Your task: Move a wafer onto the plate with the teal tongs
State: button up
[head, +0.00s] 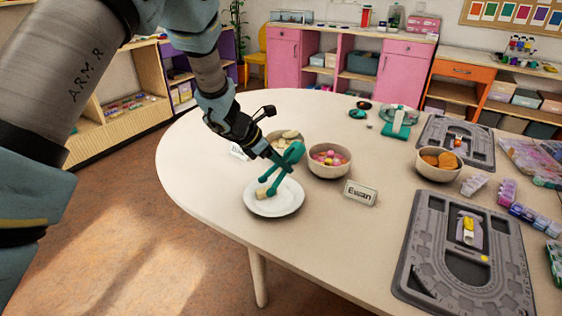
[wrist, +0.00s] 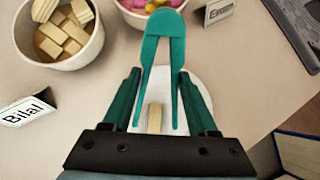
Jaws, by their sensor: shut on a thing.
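My gripper (head: 281,164) is shut on the teal tongs (head: 293,153), over the white plate (head: 285,206). The tongs also show in the wrist view (wrist: 164,24), with their two arms reaching down between my fingers. A tan wafer (head: 262,194) is at the left part of the plate, by the tongs' tips. In the wrist view the wafer (wrist: 155,118) shows between the tong arms. I cannot tell whether the tips pinch it or whether it rests on the plate. A bowl of wafers (wrist: 90,52) stands behind the plate, partly hidden by my gripper in the head view.
A bowl of pink and yellow pieces (head: 329,173) and an "Ewan" name card (head: 360,194) stand close to the plate. A "Bilal" card (wrist: 27,113) stands on the other side. An orange-filled bowl (head: 438,176) and grey bead boards (head: 415,270) are at right. The table's front-left edge is clear.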

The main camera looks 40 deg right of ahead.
notch_tip(320, 180, up, 10)
jog(key=p, duration=0.6)
dwell(0.6)
jog(key=shift+o, duration=0.8)
grip_shut()
